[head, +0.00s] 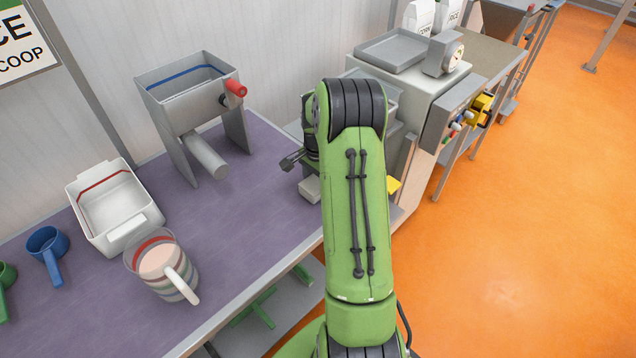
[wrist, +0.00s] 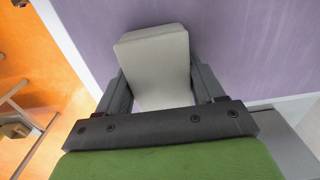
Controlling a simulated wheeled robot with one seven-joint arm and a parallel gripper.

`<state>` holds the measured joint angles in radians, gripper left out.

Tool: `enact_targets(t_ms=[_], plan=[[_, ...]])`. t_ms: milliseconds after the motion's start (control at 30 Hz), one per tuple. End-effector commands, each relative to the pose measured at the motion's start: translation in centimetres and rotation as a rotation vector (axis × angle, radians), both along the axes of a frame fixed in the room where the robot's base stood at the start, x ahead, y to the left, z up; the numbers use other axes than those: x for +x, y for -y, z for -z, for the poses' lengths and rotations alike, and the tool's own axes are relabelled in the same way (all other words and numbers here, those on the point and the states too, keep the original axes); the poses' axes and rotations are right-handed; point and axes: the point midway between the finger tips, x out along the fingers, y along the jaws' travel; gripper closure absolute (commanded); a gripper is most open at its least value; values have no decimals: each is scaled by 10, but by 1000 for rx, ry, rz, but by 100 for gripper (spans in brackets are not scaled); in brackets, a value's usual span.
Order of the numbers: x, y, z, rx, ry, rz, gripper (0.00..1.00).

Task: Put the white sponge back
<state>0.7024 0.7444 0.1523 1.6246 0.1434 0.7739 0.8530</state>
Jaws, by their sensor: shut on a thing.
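The white sponge (wrist: 155,62) is a pale off-white block. In the wrist view it sits between the two fingers of my gripper (wrist: 160,88), which is shut on it. The purple table top shows behind and beyond it. In the head view the sponge (head: 310,188) shows as a small pale block just left of my green arm, near the table's right end. My gripper (head: 293,160) is partly hidden by the arm there. I cannot tell whether the sponge touches the table.
On the purple table (head: 255,215) stand a grey hopper (head: 190,105) with a red-tipped handle, a white bin (head: 112,205), a striped jug (head: 165,265) and a blue scoop (head: 47,245). A machine with a scale (head: 440,60) stands to the right. A yellow piece (head: 393,185) shows beside my arm. The table middle is clear.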

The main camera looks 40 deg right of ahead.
Motion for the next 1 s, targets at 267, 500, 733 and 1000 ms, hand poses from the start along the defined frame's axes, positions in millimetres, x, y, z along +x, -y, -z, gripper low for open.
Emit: enact_targets(t_ms=[267,500,733,1000], plan=[[0,0,2,0,0,-1,26],[0,0,2,0,0,-1,7],[1,0,-6,-2,2,-1,7],[1,1,-75,-4,5,-1,7]])
